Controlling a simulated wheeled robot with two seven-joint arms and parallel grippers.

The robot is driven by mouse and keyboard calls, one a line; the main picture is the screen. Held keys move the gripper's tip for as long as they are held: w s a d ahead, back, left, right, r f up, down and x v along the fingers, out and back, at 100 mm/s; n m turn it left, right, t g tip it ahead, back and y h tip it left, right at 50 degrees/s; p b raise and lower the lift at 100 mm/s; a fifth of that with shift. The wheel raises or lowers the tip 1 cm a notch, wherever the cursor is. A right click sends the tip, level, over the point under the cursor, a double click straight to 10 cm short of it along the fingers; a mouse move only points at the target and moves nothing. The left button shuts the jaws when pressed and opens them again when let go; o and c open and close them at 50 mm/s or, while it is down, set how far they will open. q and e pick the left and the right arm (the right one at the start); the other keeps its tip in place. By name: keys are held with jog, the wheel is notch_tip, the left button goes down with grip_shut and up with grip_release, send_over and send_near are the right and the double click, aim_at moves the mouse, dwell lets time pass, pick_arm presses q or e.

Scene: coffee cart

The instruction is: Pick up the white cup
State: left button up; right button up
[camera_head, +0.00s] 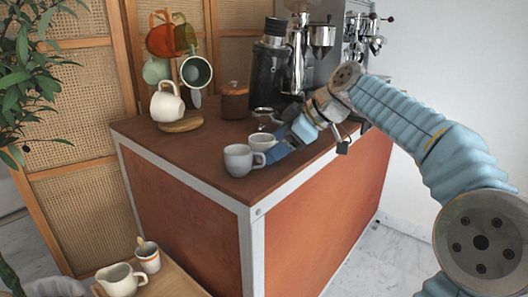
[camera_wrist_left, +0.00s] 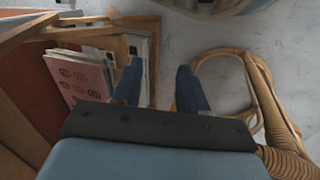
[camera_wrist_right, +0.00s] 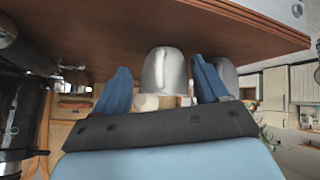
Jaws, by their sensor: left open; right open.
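A white cup (camera_head: 262,142) stands on the brown cart top, partly hidden behind another pale cup. My right gripper (camera_head: 279,149) is low over the top, just right of it. In the right wrist view, which is upside down, a white cup (camera_wrist_right: 163,72) shows between the open fingers of my right gripper (camera_wrist_right: 163,88); I cannot tell whether they touch it. The other pale cup (camera_head: 238,160), with a handle, stands nearer the front corner; it is partly behind a finger in the right wrist view (camera_wrist_right: 227,74). My left gripper (camera_wrist_left: 158,85) is open and empty.
A coffee machine (camera_head: 340,45) and dark grinder (camera_head: 268,68) stand at the cart's back right. A mug tree with several mugs, a white mug (camera_head: 167,103) and a brown jar (camera_head: 235,100) stand at the back. Books (camera_wrist_left: 78,75) are near my left gripper. The cart top's front left is clear.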

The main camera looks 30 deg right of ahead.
jog(key=c, duration=1)
jog(key=shift+r, duration=0.2)
